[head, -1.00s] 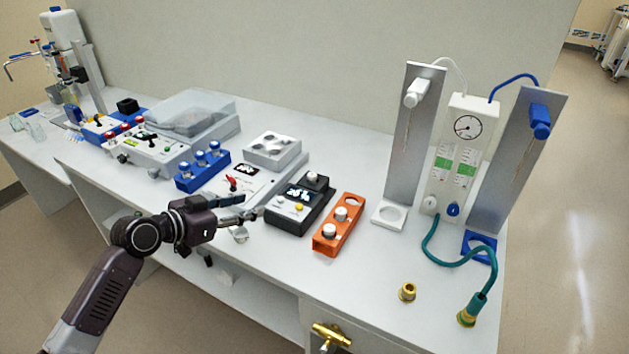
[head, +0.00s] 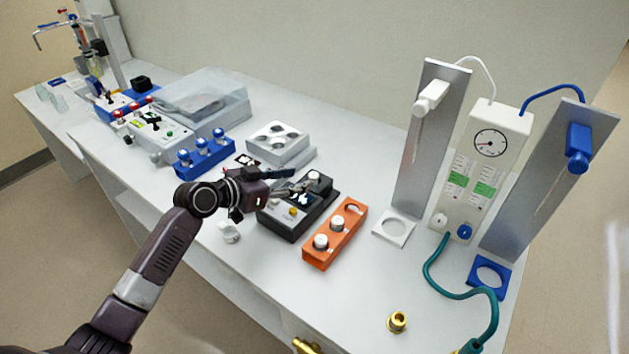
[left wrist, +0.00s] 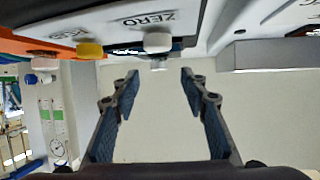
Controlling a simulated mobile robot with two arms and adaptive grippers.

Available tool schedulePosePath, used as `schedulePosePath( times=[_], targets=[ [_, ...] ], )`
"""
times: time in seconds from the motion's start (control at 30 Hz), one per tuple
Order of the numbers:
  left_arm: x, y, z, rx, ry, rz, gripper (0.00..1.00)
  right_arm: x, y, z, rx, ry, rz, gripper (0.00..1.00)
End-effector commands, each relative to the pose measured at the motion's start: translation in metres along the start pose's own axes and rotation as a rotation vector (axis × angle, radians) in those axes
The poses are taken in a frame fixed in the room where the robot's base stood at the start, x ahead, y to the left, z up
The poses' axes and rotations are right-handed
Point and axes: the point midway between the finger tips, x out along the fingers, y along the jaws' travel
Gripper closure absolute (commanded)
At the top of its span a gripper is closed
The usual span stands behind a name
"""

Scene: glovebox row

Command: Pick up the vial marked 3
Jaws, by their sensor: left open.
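A blue rack (head: 203,160) holds several blue-capped vials. An orange rack (head: 334,235) holds two white-capped vials, one at the front (head: 321,241) and one in the middle (head: 337,222); its back hole looks empty. I cannot read a 3 on any vial. My left gripper (head: 300,186) is open and empty, over the black device (head: 290,222), left of the orange rack. In the left wrist view its two fingers (left wrist: 160,77) are apart, with the device's ZERO button just beyond them. My right gripper is not in view.
A grey block with round wells (head: 281,144) stands behind the black device. A small clear cup (head: 229,232) sits near the front edge. To the right are tall metal plates (head: 431,140), a gauge box (head: 490,150), a teal hose (head: 460,290) and a brass fitting (head: 397,321).

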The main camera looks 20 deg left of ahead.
Motion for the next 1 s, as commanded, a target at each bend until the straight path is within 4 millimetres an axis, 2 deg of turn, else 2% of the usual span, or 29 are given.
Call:
schedulePosePath(
  times=[0.13, 0.33, 0.67, 1.0],
  targets=[
    [0.018, 0.002, -0.006, -0.005, 0.003, 0.001, 0.60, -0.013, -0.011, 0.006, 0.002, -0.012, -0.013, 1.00],
    [0.042, 0.001, -0.004, -0.003, 0.001, -0.001, 0.60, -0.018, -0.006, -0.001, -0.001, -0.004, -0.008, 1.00],
    [0.048, 0.001, -0.003, 0.000, 0.001, -0.001, 0.60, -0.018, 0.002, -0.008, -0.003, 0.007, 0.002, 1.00],
    [0.048, 0.001, -0.002, 0.000, 0.000, -0.001, 0.95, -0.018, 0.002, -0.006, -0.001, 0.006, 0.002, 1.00]
  ],
)
